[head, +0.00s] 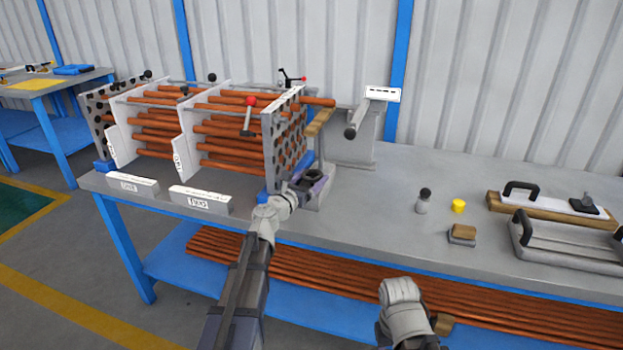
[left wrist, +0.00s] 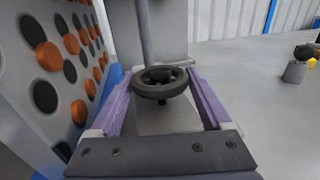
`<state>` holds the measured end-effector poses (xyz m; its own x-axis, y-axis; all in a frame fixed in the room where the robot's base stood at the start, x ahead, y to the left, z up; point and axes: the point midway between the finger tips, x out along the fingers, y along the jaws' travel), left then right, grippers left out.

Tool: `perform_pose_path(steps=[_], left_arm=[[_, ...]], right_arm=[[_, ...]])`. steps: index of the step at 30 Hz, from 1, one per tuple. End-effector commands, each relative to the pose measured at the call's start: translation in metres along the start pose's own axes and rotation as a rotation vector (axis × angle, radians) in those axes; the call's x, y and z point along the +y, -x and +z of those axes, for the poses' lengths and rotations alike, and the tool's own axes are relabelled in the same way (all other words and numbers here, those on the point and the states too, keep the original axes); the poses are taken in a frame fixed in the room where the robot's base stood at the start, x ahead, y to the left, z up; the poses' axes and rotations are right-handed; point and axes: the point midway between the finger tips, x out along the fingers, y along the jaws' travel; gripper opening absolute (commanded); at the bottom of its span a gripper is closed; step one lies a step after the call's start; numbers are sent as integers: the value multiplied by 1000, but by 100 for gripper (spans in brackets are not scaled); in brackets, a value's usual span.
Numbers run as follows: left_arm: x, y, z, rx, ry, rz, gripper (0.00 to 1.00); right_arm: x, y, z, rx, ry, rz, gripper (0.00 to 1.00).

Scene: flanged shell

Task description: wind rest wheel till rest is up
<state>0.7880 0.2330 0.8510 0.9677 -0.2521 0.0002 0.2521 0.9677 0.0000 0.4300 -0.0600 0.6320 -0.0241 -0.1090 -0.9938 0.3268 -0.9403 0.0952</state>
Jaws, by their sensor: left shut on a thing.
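The rest wheel (left wrist: 160,82) is a small black handwheel with a dark hub, seen in the left wrist view. In the head view it (head: 313,176) shows small and dark at the foot of the rest. My left gripper (head: 308,184) is shut on it, with purple fingers on its two sides, as the left wrist view (left wrist: 160,100) shows. The rest (head: 318,122) has a wooden top on a grey post, beside the perforated end plate. A copper tube (head: 319,102) sticks out just above the wooden top; whether they touch I cannot tell. My right gripper is out of view.
The perforated end plate (head: 270,140) of the tube bundle stands close left of my left gripper. A grey stand (head: 360,140) is behind. A dark-knobbed piece (head: 422,203), yellow cap (head: 458,205) and handled tools (head: 565,240) lie right. The bench middle is free.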

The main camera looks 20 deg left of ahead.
Motion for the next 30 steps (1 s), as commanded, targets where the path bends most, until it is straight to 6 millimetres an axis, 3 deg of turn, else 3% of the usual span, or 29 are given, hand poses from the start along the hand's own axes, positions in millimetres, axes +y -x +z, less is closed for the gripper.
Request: perform_pose_path(steps=[14,15,19,30], left_arm=[[0,0,0,0,1,-58,26],[0,0,0,0,1,-58,85],[0,0,0,0,1,-58,100],[1,5,0,0,0,-56,100]], right_arm=[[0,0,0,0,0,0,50],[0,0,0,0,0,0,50],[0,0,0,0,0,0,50],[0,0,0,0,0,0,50]])
